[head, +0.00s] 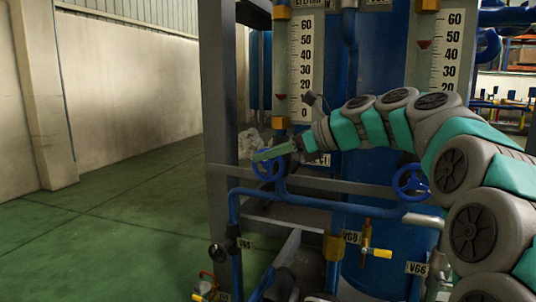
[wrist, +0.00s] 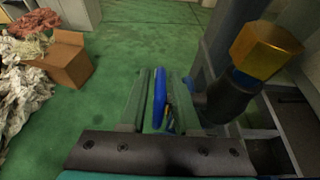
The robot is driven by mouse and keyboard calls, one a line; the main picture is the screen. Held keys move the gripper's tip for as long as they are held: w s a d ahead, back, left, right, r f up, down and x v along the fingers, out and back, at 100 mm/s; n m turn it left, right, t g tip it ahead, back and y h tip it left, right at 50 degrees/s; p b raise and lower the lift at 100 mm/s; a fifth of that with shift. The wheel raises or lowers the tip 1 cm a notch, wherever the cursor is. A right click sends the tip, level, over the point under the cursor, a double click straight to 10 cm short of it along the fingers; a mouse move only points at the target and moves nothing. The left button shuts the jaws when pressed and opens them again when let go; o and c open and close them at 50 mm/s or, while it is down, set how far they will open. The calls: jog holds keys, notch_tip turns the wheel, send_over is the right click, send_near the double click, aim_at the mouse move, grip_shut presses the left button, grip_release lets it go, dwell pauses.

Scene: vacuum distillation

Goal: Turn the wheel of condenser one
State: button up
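A blue handwheel (head: 268,165) is mounted on a blue pipe below the left level gauge. In the wrist view the wheel (wrist: 159,98) appears almost edge-on. My gripper (head: 271,153) reaches the wheel from the right in the head view, and its finger overlaps the upper rim. In the wrist view my green fingers (wrist: 162,97) stand on either side of the rim, with narrow gaps visible, so the gripper looks open around it. A second blue handwheel (head: 411,181) is further right, clear of the gripper. The pictures do not show which wheel belongs to condenser one.
A grey frame post (head: 219,120) stands left of the wheel. A brass fitting (wrist: 265,48) and dark pipe are close to the right finger in the wrist view. A cardboard box (wrist: 66,62) sits on the green floor. Open floor lies left of the rig.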

grip_shut()
jog(key=shift+w+r, duration=0.1)
dwell(0.3)
jog(key=shift+h, duration=0.3)
jog(key=shift+w+a+g+h, duration=0.1)
jog(key=shift+a+g+h, duration=0.15)
jog(key=shift+h, duration=0.3)
jog(key=shift+w+a+g+h, duration=0.1)
jog(key=shift+g+h, duration=0.15)
jog(key=shift+h, duration=0.3)
jog(key=shift+a+h, duration=0.1)
jog(key=shift+h, duration=0.2)
jog(key=shift+g+h, duration=0.3)
jog(key=shift+h, duration=0.1)
jog(key=shift+o, duration=1.4)
grip_release()
jog(key=shift+f, duration=0.2)
jog(key=shift+s, duration=0.1)
